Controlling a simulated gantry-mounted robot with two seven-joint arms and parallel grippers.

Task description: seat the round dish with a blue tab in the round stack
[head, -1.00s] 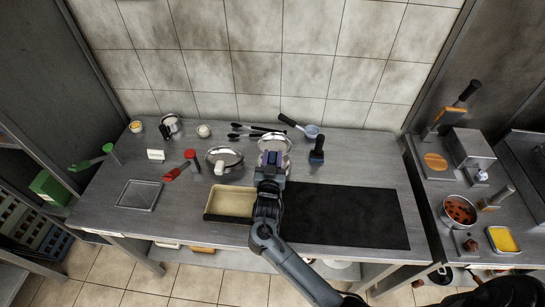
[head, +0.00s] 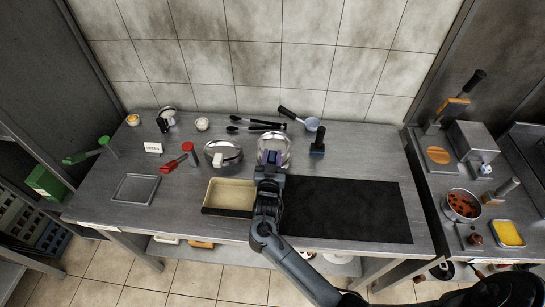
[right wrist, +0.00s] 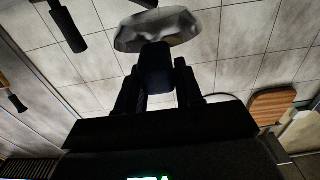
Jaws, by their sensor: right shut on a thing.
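The round dish (head: 273,143) is shiny steel, near the middle of the counter in the head view. Its blue-purple tab (head: 271,157) points toward me. My right gripper (head: 270,168) is shut on this tab. In the right wrist view the dish (right wrist: 158,28) lies beyond the fingers, with the dark tab (right wrist: 155,68) between them. I cannot tell whether the dish touches anything below it. Another round steel piece (head: 221,147) with a white tab stands to its left. I cannot tell which piece is the round stack. My left gripper is out of view.
A cream tray (head: 228,197) and a black mat (head: 345,209) lie in front. A dark-handled tool (head: 317,143) stands close on the right. A red-handled tool (head: 178,162) lies left.

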